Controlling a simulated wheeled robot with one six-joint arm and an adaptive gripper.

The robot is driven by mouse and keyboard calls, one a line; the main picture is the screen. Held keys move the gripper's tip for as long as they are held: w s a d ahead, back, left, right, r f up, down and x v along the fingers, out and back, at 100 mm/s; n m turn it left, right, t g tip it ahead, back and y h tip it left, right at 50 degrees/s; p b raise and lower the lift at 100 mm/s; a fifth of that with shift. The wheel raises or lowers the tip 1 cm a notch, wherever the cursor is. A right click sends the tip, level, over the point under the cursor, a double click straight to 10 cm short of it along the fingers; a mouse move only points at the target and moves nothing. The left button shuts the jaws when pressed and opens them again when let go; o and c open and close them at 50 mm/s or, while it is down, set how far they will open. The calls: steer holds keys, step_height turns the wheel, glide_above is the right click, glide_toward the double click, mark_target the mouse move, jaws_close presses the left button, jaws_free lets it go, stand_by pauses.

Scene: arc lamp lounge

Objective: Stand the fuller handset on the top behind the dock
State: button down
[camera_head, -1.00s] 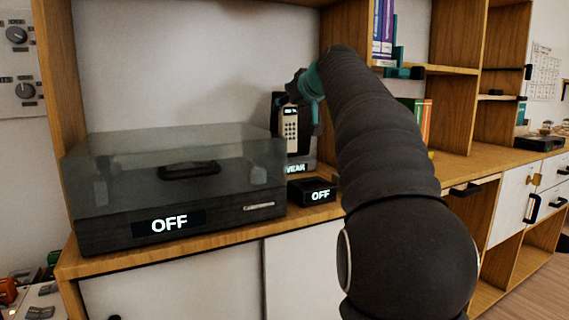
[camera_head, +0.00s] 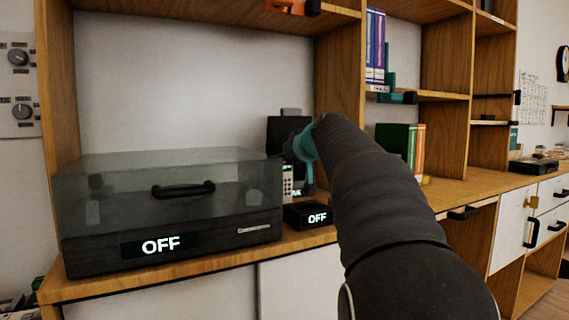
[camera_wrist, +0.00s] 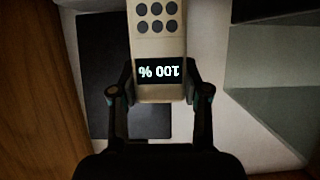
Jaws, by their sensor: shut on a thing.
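My gripper (camera_wrist: 160,92) is shut on a cream handset (camera_wrist: 159,45) with round dark keys. Its lit display reads "100 %", upside down in the wrist view. In the head view the handset (camera_head: 287,180) shows partly beside my arm, between the lidded box and the arm. A dark upright panel (camera_head: 283,130) stands behind it, with a lit label mostly hidden. A small black box reading "OFF" (camera_head: 310,215), perhaps the dock, sits in front on the wooden top (camera_head: 215,252). I cannot tell whether the handset's lower end touches anything.
A large dark box (camera_head: 165,225) with a clear lid, also reading "OFF", stands close on the left. A wooden upright (camera_head: 340,85) rises behind my arm. Books (camera_head: 397,145) stand on the right. The wooden top runs clear in places farther right.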

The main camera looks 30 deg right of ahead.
steer(key=shift+f, duration=0.2)
steer(key=c, duration=0.6)
jaws_free()
steer(key=shift+o, duration=0.2)
steer(key=v, duration=1.2)
steer(key=shift+r, duration=0.25)
